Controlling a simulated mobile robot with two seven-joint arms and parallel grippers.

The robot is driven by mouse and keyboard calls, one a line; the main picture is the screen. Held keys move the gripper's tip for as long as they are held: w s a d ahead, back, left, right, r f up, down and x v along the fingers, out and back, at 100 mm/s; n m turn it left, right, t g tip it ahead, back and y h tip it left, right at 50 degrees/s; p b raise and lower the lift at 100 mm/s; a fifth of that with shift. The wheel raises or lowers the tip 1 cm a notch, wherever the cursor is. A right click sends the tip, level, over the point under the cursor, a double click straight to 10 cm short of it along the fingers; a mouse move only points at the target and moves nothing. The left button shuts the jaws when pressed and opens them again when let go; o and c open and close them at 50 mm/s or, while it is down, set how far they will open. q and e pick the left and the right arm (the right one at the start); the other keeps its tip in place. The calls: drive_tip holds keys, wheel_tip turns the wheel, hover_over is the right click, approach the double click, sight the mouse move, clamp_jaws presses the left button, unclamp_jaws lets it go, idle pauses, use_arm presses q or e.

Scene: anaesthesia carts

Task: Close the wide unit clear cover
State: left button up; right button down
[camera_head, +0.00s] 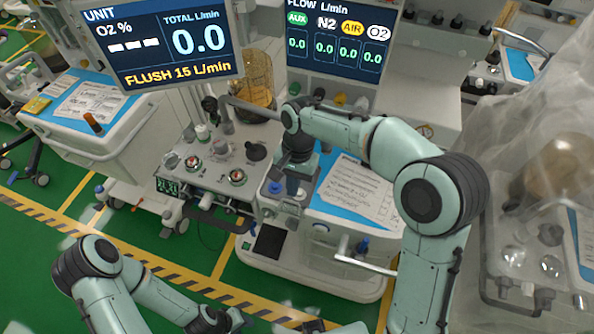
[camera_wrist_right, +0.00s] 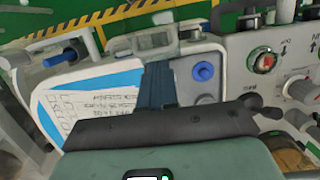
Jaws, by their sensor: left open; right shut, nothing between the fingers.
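A large translucent clear cover (camera_head: 530,105) rises over the unit at the right of the head view. A brown rounded shape shows blurred through it. I cannot tell its hinge or lower edge. My right gripper (camera_head: 289,184) is shut and empty, pointing down over the middle cart's top, left of its paper sheet. Its shut fingers (camera_wrist_right: 157,86) also show in the right wrist view. It is well to the left of the clear cover. My left gripper (camera_head: 224,321) is low at the bottom edge, partly cut off, open and far from the cover.
The middle cart's papers (camera_head: 357,190) lie on a blue mat beside my right gripper. Two monitors (camera_head: 160,42) (camera_head: 340,38) stand behind. A knob panel (camera_head: 215,168) is left of the gripper. Green floor (camera_head: 125,245) with striped tape is open at lower left.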

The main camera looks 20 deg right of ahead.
drive_tip(key=shift+s+a+f, duration=0.2)
idle(0.3)
